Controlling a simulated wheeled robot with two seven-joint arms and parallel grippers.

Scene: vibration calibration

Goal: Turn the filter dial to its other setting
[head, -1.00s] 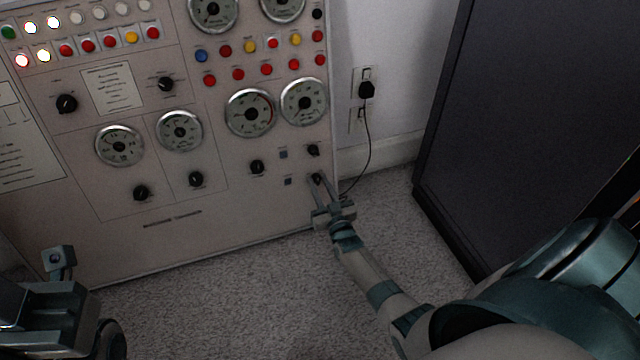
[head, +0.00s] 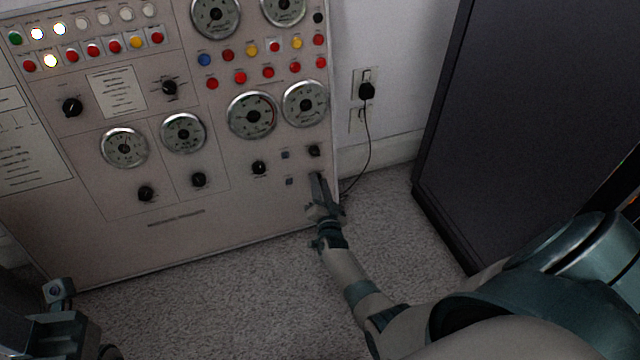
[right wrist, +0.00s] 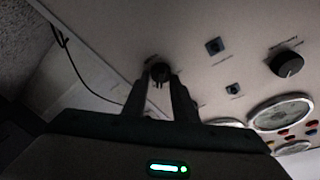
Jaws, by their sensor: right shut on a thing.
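The dial in my right gripper sits at the lower right of the grey panel (head: 120,235); I take it as the filter dial, its label unreadable. My right gripper (head: 317,180) is shut on it and hides it in the head view. In the right wrist view the black dial (right wrist: 160,72) shows between the two fingertips of my right gripper (right wrist: 161,80). Its pointer setting cannot be read. Another black knob (head: 314,150) sits just above it. My left gripper (head: 58,292) is at the lower left, away from the panel; its jaws cannot be made out.
Two small square switches (head: 289,181) and a black knob (head: 259,167) lie left of the gripped dial. A wall outlet with a plug (head: 366,91) and hanging cord is to the right. A large dark cabinet (head: 530,110) stands at right. Carpet (head: 220,300) is free in front.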

